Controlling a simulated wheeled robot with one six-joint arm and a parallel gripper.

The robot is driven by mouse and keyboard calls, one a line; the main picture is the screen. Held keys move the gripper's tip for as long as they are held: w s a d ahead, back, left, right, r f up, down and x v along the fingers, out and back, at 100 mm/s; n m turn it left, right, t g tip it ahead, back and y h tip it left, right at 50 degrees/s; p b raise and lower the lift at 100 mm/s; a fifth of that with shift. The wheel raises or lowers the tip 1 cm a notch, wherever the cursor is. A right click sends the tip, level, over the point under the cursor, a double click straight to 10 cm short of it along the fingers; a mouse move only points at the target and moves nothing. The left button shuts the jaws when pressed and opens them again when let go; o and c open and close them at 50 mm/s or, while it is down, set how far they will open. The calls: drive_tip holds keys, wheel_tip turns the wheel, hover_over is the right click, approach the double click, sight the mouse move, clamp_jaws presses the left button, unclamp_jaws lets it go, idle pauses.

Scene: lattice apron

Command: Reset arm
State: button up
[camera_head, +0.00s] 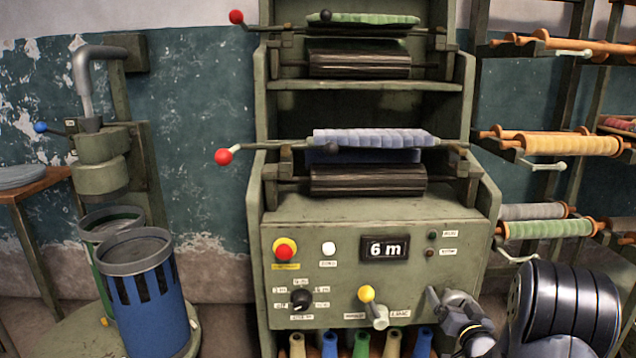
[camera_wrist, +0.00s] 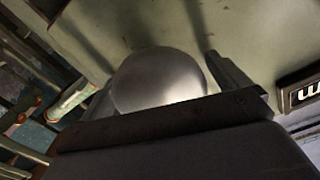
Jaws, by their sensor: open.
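My arm (camera_head: 475,335) comes in at the lower right of the head view. My gripper (camera_head: 438,298) is small there, in front of the green machine panel (camera_head: 340,225), right of the yellow-knobbed lever (camera_head: 373,304). In the wrist view my gripper (camera_wrist: 160,75) is open, its fingers spread on either side of a smooth grey rounded shape. I cannot tell what that shape is or whether the fingers touch it.
The panel has a red button (camera_head: 285,249), a white button (camera_head: 329,248), a black dial (camera_head: 301,299) and a display (camera_head: 385,248) reading "6 m". A blue bin (camera_head: 150,300) stands left. Racks with rolls (camera_head: 570,146) stand right. Coloured rolls (camera_head: 360,343) sit below the panel.

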drive_tip(key=n+b, duration=0.1)
drive_tip(key=n, duration=0.4)
drive_tip(key=shift+n+b, duration=0.3)
drive_tip(key=shift+n, duration=0.1)
